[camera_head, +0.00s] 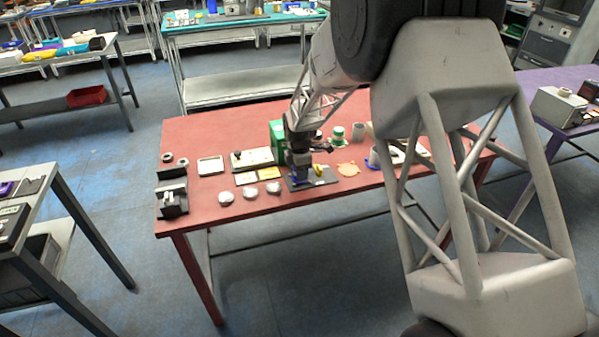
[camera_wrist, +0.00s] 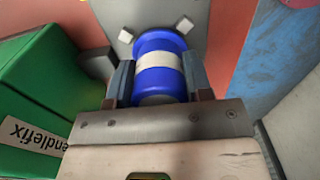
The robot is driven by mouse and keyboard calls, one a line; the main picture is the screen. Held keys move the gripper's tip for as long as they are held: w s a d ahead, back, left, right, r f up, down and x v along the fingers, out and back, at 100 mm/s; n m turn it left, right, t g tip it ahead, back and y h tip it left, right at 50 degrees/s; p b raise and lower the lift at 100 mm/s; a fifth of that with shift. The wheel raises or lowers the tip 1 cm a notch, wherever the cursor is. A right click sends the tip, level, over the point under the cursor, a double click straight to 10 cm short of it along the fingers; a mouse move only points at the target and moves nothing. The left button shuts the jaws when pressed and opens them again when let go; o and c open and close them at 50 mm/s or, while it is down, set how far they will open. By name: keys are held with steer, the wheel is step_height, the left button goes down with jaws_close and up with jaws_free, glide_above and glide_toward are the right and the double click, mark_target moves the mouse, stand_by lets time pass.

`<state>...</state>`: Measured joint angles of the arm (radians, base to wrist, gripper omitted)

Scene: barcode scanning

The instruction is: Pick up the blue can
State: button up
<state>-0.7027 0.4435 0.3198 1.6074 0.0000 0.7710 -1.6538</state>
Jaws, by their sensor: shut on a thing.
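The blue can (camera_wrist: 160,88) with a pale band shows in the wrist view between the two fingers of my gripper (camera_wrist: 159,82). My gripper is shut on it, one finger against each side. In the head view my gripper (camera_head: 300,172) is low over a grey plate (camera_head: 326,178) on the red table, and a small blue part of the can (camera_head: 297,182) shows beneath it. The grey plate (camera_wrist: 124,30) lies beyond the can in the wrist view. I cannot tell whether the can touches the plate.
A green box (camera_wrist: 45,95) stands close to the left of my gripper; it also shows in the head view (camera_head: 277,130). White lumps (camera_head: 250,192), trays (camera_head: 210,166) and a black holder (camera_head: 172,192) lie to the left. Cups and an orange piece (camera_head: 348,168) are to the right.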

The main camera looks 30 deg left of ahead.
step_height(320, 180, up, 3)
steer(key=shift+f, duration=0.1)
steer(key=shift+s+d, duration=0.2)
steer(key=shift+s, duration=0.1)
steer(key=s+d+r, duration=0.1)
steer(key=s+d, duration=0.8)
steer(key=s, duration=0.2)
steer(key=shift+s+d+r, duration=0.3)
steer(key=shift+s+d, duration=0.05)
steer(key=shift+s, duration=0.05)
steer(key=w+d, duration=1)
steer(key=w, duration=0.1)
steer(key=shift+w+d, duration=0.25)
steer(key=shift+d, duration=0.05)
stand_by(0.4)
steer(key=w+a, duration=0.2)
steer(key=w, duration=0.2)
steer(key=w+a+f, duration=0.1)
steer(key=w+a, duration=0.2)
steer(key=w, duration=0.2)
steer(key=w+a, duration=0.2)
steer(key=w, duration=0.3)
steer(key=shift+a+f, duration=0.2)
steer(key=shift+a, duration=0.05)
